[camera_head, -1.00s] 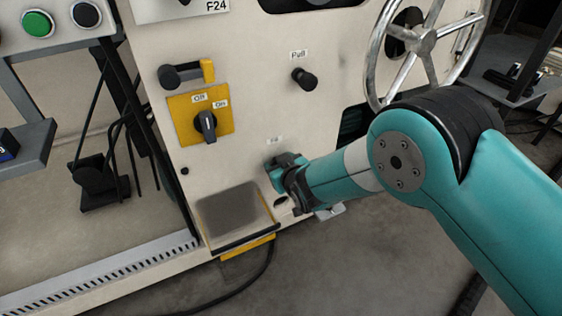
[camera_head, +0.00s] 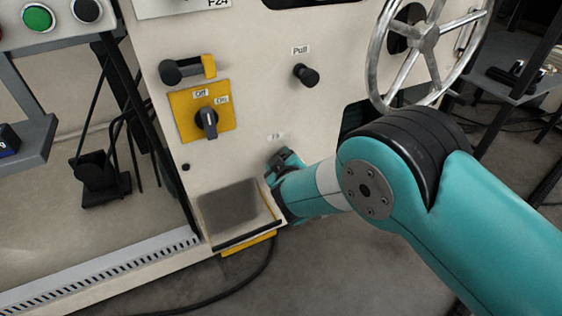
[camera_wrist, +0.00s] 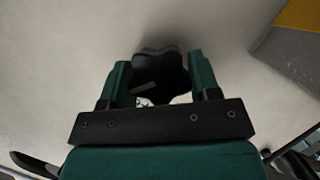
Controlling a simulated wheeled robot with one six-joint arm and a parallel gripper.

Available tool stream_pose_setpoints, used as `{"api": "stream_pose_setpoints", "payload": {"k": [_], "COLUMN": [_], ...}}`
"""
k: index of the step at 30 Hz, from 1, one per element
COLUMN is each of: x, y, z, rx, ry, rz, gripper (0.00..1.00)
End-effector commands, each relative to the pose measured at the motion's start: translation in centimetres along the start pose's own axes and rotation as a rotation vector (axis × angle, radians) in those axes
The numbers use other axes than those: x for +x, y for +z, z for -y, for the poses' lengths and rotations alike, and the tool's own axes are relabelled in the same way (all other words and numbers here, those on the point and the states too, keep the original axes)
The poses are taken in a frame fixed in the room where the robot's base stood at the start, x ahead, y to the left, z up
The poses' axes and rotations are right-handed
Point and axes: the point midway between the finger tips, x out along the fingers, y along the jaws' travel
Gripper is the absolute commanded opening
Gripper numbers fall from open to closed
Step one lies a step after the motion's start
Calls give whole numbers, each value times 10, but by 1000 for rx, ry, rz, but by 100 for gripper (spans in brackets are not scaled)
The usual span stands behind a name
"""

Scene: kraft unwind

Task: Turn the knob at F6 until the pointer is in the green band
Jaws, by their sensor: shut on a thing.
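A dark knob with a lobed rim (camera_wrist: 158,66) sits between the two teal fingers of my gripper (camera_wrist: 160,78) in the wrist view. The fingers are closed on its two sides, and a small pale mark shows on it. In the head view my gripper (camera_head: 284,160) is at the cream machine panel, just under a small label (camera_head: 276,136) too blurred to read. There my gripper hides the knob. I cannot make out the pointer or a green band in either view.
A grey plate (camera_head: 228,204) is left of my gripper. Above are a yellow Off/On switch (camera_head: 207,122), a black Pull knob (camera_head: 306,76) and a metal handwheel (camera_head: 428,38). A cable (camera_head: 262,283) lies on the floor.

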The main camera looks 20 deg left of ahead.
Motion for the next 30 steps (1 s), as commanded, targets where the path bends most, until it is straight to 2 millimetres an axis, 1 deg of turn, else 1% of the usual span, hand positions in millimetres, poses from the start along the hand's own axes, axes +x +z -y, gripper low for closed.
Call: {"api": "stream_pose_setpoints", "payload": {"k": [6,7,10,18,22,26,30], "x": [1,1,0,0,-8,-30,-66], "y": [-2,-2,-2,-1,-2,-4,-5], "z": [-1,-1,-1,-1,-1,-2,-2], "rx": [2,2,2,2,2,-1,-3], "ry": [2,2,2,0,-1,-3,-6], "rz": [-4,-4,-3,-1,1,1,0], "gripper": [33,59,82,82,82,82,82]}}
